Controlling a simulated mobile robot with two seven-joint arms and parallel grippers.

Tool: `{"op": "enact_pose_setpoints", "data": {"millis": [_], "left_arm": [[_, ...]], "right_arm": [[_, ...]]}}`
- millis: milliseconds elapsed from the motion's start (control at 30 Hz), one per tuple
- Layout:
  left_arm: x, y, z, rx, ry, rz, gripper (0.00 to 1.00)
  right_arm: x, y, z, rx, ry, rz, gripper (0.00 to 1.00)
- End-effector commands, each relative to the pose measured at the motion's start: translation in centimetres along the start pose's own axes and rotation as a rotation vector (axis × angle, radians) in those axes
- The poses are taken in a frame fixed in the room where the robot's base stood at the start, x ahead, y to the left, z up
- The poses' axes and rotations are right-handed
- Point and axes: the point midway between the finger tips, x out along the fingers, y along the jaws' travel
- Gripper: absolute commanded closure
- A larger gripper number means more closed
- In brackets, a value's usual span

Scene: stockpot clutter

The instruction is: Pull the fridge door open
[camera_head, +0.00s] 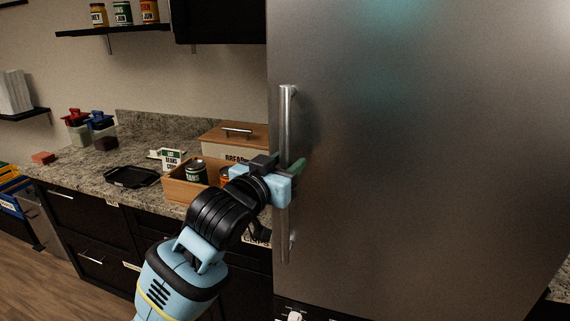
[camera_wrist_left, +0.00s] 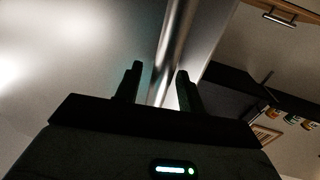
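The fridge door (camera_head: 420,150) is a large brushed-steel panel filling the right of the head view, and it looks closed. Its long upright bar handle (camera_head: 288,110) runs down the door's left side. My left gripper (camera_head: 293,168) is at the middle of the handle. In the left wrist view, the two dark fingers (camera_wrist_left: 158,85) stand apart with the handle (camera_wrist_left: 177,35) between them. Gaps show beside the bar, so the fingers look open around it; the exact contact is hard to see. My right gripper is not in view.
A granite counter (camera_head: 65,171) left of the fridge holds a bread box (camera_head: 240,129), a wooden crate with cans (camera_head: 178,190), a black tray (camera_head: 132,177) and lidded jars. A wall shelf (camera_head: 112,30) with jars hangs above. Bare wooden floor (camera_head: 40,285) shows at lower left.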

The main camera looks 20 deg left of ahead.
Motion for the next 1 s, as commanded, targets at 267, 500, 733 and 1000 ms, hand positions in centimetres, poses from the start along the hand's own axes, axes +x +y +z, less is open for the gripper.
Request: {"op": "enact_pose_setpoints", "data": {"millis": [267,500,733,1000], "left_arm": [[0.14,0.01,0.05,0.000,-0.001,0.000,0.61],[0.12,0.02,0.04,0.000,0.000,0.000,0.91],[0.12,0.02,0.05,0.000,-0.001,0.000,1.00],[0.38,0.14,0.11,-0.001,-0.002,0.005,1.00]], "right_arm": [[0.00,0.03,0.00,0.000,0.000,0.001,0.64],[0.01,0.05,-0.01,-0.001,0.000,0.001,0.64],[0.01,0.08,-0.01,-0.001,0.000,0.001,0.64],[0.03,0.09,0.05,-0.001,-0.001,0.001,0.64]]}}
